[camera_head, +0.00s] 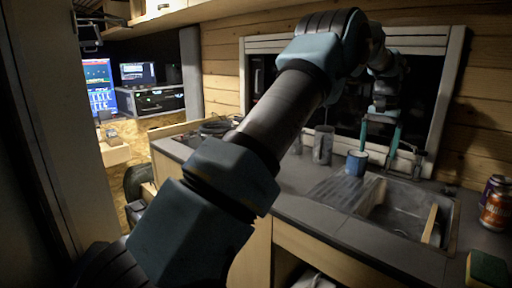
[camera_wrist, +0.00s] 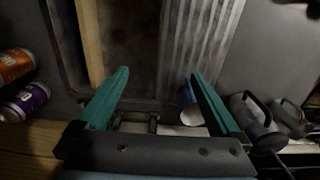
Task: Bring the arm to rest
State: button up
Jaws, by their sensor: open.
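My gripper (camera_head: 379,143) hangs above the back of the sink area in the head view, its teal fingers pointing down and spread apart. In the wrist view my gripper (camera_wrist: 160,90) shows its two teal fingers wide apart with nothing between them in their grasp. My arm stretches from the lower left up to the top middle of the head view, bends there and comes down over the counter. A blue mug (camera_head: 357,163) stands on the counter just left of the fingers. In the wrist view the blue mug (camera_wrist: 190,108) is partly hidden by the right finger.
The sink (camera_head: 405,208) is set in the grey counter (camera_head: 310,176), below the window. Cans (camera_head: 496,209) stand at the right edge near a sponge (camera_head: 487,268). A tall grey cup (camera_head: 323,145) stands left of the mug. Monitors (camera_head: 138,74) glow at the far left.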

jog(key=s+a+f+n, duration=0.1)
jog(key=a+n, duration=0.1)
jog(key=a, duration=1.1)
jog(key=a+f+n, duration=0.2)
jog(key=a, duration=1)
jog(key=s+a+f+n, duration=0.1)
jog(key=s+a+f, duration=0.1)
jog(key=s+a, duration=0.7)
jog(key=s+a+f+n+t, duration=0.1)
jog(key=s+a+f+n, duration=0.1)
jog(key=s+a, duration=0.7)
jog(key=shift+s+a+f+t, duration=0.2)
jog(key=shift+f+t, duration=0.1)
jog(key=shift+f, duration=0.35)
